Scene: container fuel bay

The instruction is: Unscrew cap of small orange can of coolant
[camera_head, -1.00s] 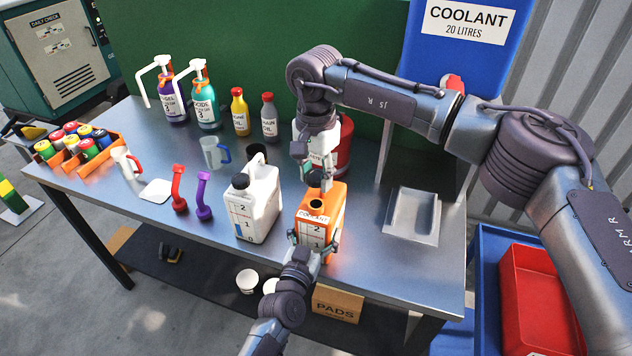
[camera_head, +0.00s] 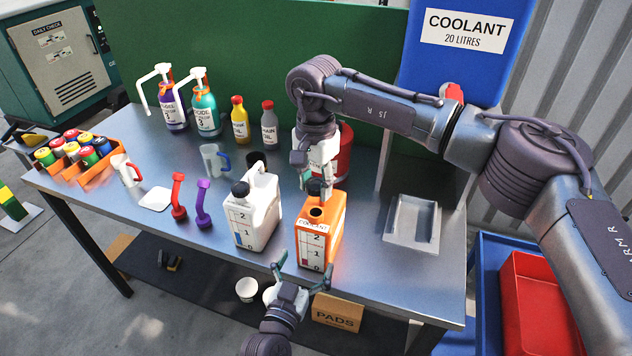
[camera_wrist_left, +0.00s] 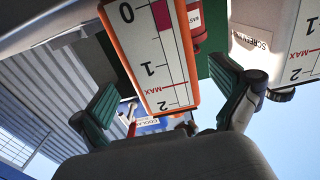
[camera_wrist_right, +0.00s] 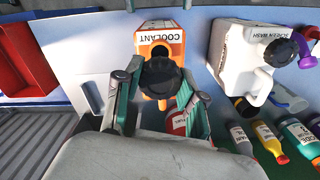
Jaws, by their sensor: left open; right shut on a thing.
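The small orange coolant can (camera_head: 331,232) stands upright on the bench, its dark round mouth uncovered. My right gripper (camera_head: 315,182) is just above and behind the mouth, shut on the black cap (camera_wrist_right: 160,77), which is off the can. The can's orange body (camera_wrist_right: 161,27) shows behind the cap in the right wrist view. My left gripper (camera_head: 302,268) is open and empty at the bench's front edge, in front of the can and apart from it. In the left wrist view the can's scaled side (camera_wrist_left: 158,58) lies beyond the spread fingers.
A white screen wash can (camera_head: 262,222) stands close left of the orange can. A red container (camera_head: 345,150) is behind my right gripper. A grey tray (camera_head: 412,220) lies to the right. Red and purple spouts (camera_head: 203,205) stand farther left. Bare bench lies right of the can.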

